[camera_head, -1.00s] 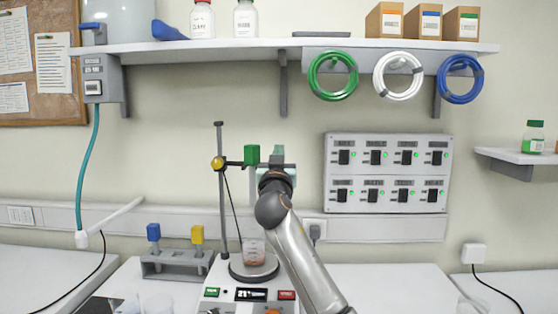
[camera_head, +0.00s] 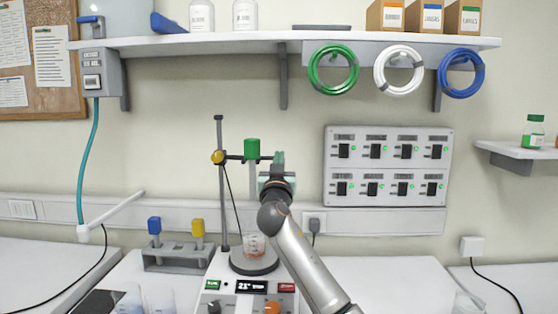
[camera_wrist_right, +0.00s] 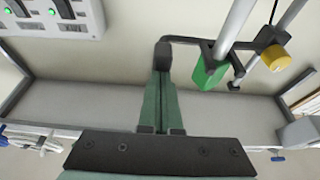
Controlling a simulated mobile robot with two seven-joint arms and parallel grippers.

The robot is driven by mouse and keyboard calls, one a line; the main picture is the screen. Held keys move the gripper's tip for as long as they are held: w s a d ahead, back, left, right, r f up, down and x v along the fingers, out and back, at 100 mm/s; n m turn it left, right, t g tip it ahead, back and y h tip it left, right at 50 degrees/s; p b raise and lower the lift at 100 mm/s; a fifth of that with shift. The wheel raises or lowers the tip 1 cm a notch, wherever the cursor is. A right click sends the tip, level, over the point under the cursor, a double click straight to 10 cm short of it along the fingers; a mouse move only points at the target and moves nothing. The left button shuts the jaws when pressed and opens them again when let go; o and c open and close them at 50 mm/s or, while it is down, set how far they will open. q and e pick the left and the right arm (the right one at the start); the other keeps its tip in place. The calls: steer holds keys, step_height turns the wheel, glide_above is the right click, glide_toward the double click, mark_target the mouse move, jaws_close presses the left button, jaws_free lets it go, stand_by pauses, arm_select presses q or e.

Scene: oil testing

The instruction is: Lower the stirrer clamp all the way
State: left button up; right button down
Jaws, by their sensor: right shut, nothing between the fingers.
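The stirrer clamp is a dark horizontal arm with a yellow knob (camera_head: 218,157) on a vertical grey rod (camera_head: 220,190), well above the plate. A green block (camera_head: 252,148) with a grey shaft hangs from it. The clamp's bent black end (camera_wrist_right: 175,40) shows in the right wrist view. My right gripper (camera_head: 278,160) is beside this end, right of the green block. In the wrist view its green fingers (camera_wrist_right: 161,75) are together with nothing between them; I cannot tell if they touch the black end. My left gripper is not in view.
A beaker (camera_head: 254,244) with reddish liquid stands on the round plate (camera_head: 240,263) below the clamp. A rack (camera_head: 176,263) with blue and yellow tools is to the left. A shelf (camera_head: 230,45) is above; a switch panel (camera_head: 388,165) is on the wall.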

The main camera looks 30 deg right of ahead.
arm_select(q)
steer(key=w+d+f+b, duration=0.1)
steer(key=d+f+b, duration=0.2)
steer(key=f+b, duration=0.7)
steer(key=b, duration=0.4)
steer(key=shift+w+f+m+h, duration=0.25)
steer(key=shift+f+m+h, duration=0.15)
arm_select(e)
step_height(320, 180, down, 15)
steer(key=shift+r, duration=0.2)
steer(key=shift+f, duration=0.1)
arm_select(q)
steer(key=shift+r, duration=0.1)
